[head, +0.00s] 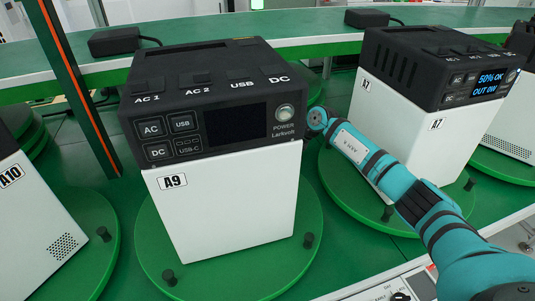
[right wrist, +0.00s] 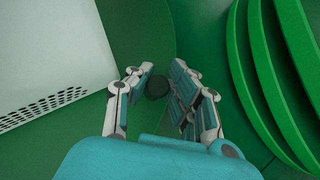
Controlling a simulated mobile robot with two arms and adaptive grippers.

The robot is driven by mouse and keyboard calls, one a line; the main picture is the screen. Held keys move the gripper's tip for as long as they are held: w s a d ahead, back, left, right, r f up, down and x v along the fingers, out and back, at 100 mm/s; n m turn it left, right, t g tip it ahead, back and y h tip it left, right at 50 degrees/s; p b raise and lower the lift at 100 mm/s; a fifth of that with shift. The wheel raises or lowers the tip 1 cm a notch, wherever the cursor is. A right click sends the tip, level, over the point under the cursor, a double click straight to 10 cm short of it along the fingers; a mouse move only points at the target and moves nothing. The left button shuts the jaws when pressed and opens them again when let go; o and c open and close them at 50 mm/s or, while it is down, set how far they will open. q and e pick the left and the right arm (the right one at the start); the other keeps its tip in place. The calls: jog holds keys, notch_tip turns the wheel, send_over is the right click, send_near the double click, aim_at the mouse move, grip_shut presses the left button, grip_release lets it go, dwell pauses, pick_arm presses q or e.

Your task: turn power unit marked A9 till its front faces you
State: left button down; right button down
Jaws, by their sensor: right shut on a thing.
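The power unit marked A9 (head: 225,200) stands on a green turntable (head: 150,245) in the head view. It has a white body and black top; its front panel, with a dark screen and power button, faces me nearly squarely, a little askew. Two black pegs (head: 308,240) show on the turntable rim. My right arm reaches in from the right; its hand is hidden behind the unit's right side. In the right wrist view my right gripper (right wrist: 164,72) is shut on a black peg (right wrist: 157,89), beside a white vented wall (right wrist: 50,55). My left gripper is out of view.
Unit A7 (head: 395,125), with a lit screen, stands on a turntable at right. Unit A10 (head: 35,235) is at the left edge. A dark post with an orange stripe (head: 75,90) rises left of A9. Black adapters (head: 114,40) sit on the shelf behind.

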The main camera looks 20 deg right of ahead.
jog(key=c, duration=1.5)
grip_release()
jog(key=shift+a+f, duration=0.15)
jog(key=shift+a, duration=0.05)
jog(key=shift+d, duration=0.1)
jog(key=shift+s+d+r, duration=0.15)
jog(key=shift+r, duration=0.2)
jog(key=v, duration=0.6)
jog(key=shift+s+d+r, duration=0.2)
jog(key=shift+s+r, duration=0.05)
jog(key=shift+s, duration=0.05)
jog(key=shift+s+f, duration=0.1)
